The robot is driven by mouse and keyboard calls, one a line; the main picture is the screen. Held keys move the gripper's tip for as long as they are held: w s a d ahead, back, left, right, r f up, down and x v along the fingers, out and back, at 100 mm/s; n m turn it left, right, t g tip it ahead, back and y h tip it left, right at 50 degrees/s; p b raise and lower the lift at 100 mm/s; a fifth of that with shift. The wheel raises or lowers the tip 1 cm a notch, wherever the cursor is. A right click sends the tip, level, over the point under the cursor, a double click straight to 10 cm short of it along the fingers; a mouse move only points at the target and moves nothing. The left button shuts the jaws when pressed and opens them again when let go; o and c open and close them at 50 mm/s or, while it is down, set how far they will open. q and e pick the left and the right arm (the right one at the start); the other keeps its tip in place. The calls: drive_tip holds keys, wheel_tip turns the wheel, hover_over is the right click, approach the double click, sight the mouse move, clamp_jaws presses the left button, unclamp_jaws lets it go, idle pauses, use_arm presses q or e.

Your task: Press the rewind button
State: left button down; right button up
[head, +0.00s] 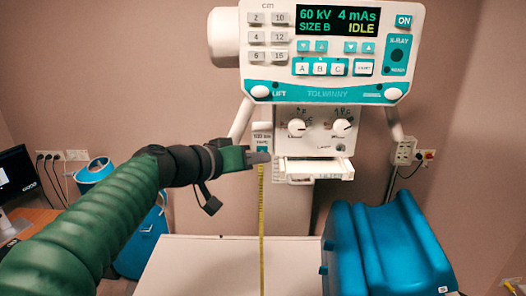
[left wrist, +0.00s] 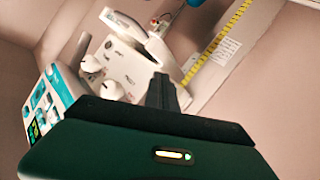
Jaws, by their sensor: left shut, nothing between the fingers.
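A yellow tape measure (head: 261,215) hangs from a small white housing (head: 262,138) on the left of the X-ray unit. The housing has dark print and a small teal patch low on its face. I cannot read any mark that names it the rewind button. My left gripper (head: 262,157) is shut and empty, its tip just at the lower edge of this housing; contact cannot be told. In the left wrist view the shut fingers (left wrist: 165,93) point at the unit, and the tape (left wrist: 222,37) runs beyond them. My right gripper is not in view.
The control panel (head: 330,95) with its lit display is above. A knob box (head: 320,127) and white tray (head: 318,170) are right of the gripper. A blue padded block (head: 385,245) stands on the white table (head: 215,265). A monitor (head: 15,175) is far left.

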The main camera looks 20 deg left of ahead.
use_arm(q)
drive_tip(key=shift+a, duration=0.15)
idle(0.5)
drive_tip(key=shift+w+r, duration=0.1)
drive_tip(key=shift+w, duration=0.2)
